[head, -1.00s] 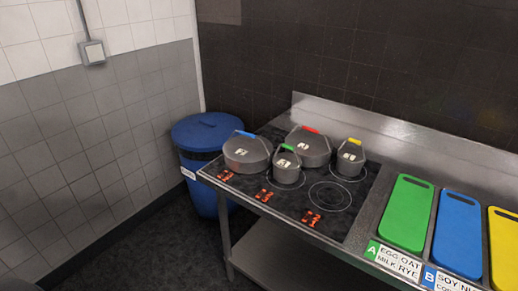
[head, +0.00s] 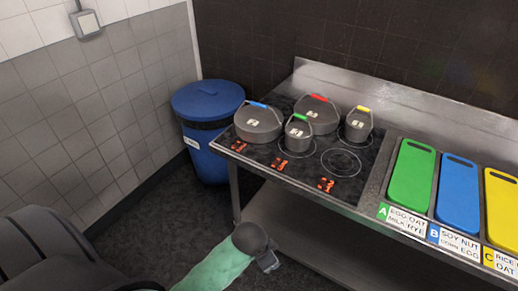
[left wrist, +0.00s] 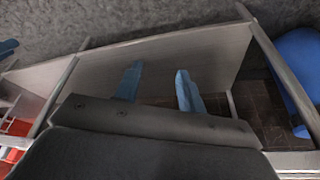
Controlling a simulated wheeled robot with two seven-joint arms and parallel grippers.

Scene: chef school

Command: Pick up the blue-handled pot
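The blue-handled pot (head: 258,124) is wide, grey and lidded, with a blue handle on top. It stands upright on the black cooktop (head: 340,187) at its left end, in the head view. My left arm comes in at the bottom of the head view, low in front of the table and apart from the pot. In the left wrist view my left gripper (left wrist: 158,86) has its two blue fingers spread, with nothing between them. No pot shows in the left wrist view. My right gripper is in neither view.
A green-handled pot (head: 298,135), a red-handled pot (head: 318,115) and a yellow-handled pot (head: 359,125) stand close to the blue-handled one. A blue bin (head: 205,150) stands left of the table. Green (head: 411,176), blue (head: 458,200) and yellow (head: 503,210) boards lie to the right.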

